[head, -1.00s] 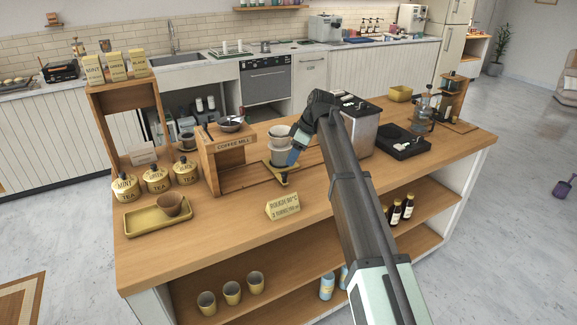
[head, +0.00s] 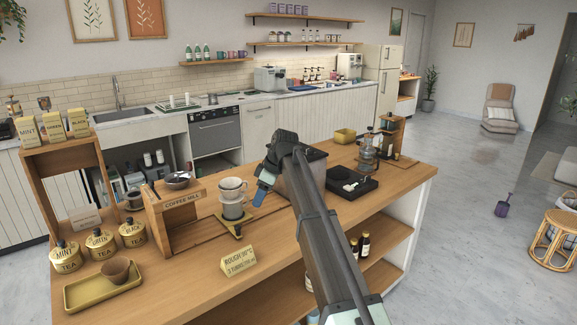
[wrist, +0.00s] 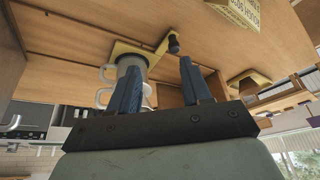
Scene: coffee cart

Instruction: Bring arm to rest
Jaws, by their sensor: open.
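My gripper (head: 262,186) is open and empty, just right of a white dripper (head: 232,186) stacked on a grey cup (head: 233,209) in the head view. A small gap shows between them there. In the wrist view my gripper's two blue fingers (wrist: 160,85) stand apart with nothing between them. The grey cup (wrist: 129,64) shows partly behind the left finger, on a yellow stand (wrist: 150,52). My arm reaches over the wooden cart (head: 400,192) from the front and hides part of a dark metal box behind it.
The coffee mill stand (head: 180,207) is left of the cup. A rough-grind sign (head: 238,261) stands in front. Tea jars (head: 100,242) and a tray with a brown cup (head: 115,270) are at the left. A black tray (head: 351,184) and a glass press (head: 368,158) are at the right.

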